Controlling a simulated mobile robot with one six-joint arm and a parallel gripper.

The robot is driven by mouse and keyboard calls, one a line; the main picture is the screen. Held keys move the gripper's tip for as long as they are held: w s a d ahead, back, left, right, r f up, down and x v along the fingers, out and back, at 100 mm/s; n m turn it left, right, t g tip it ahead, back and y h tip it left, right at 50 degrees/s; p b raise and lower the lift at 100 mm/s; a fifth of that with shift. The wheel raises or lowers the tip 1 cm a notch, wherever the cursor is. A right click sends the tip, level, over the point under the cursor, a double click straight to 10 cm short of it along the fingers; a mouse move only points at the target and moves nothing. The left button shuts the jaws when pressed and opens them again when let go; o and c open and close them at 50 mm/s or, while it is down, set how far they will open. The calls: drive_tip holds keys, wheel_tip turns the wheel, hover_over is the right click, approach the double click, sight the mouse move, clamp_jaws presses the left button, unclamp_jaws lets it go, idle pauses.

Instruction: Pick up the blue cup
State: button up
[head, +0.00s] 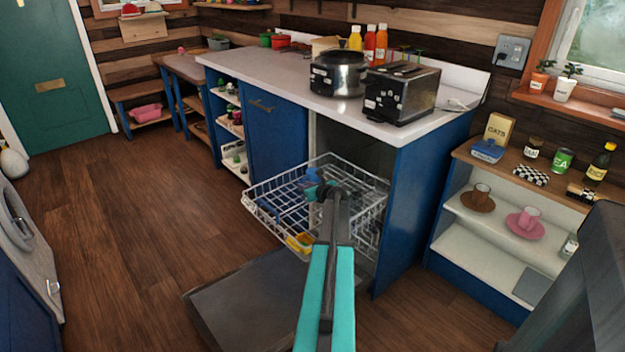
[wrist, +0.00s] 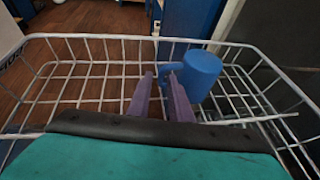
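The blue cup (wrist: 202,76) stands in the white wire dishwasher rack (wrist: 92,118), tilted, with its handle toward the left in the wrist view. In the head view the cup (head: 312,175) shows small at the far side of the rack (head: 262,212), just past my gripper (head: 321,190). In the wrist view the two purple fingers of my gripper (wrist: 161,76) are apart, with a gap between their tips. The right finger overlaps the cup's left side in the picture; I cannot tell whether it touches. Nothing shows held between the fingers.
The pulled-out rack also holds a yellow item (head: 300,242) at its near corner. The open dishwasher door (head: 245,305) lies low in front. A counter (head: 285,75) with a toaster (head: 400,92) and pot stands behind. Shelves (head: 515,245) with cups are at right. The floor at left is clear.

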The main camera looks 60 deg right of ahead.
drive_tip(key=shift+x, duration=2.15)
drive_tip(key=shift+d, duration=0.1)
clamp_jaws()
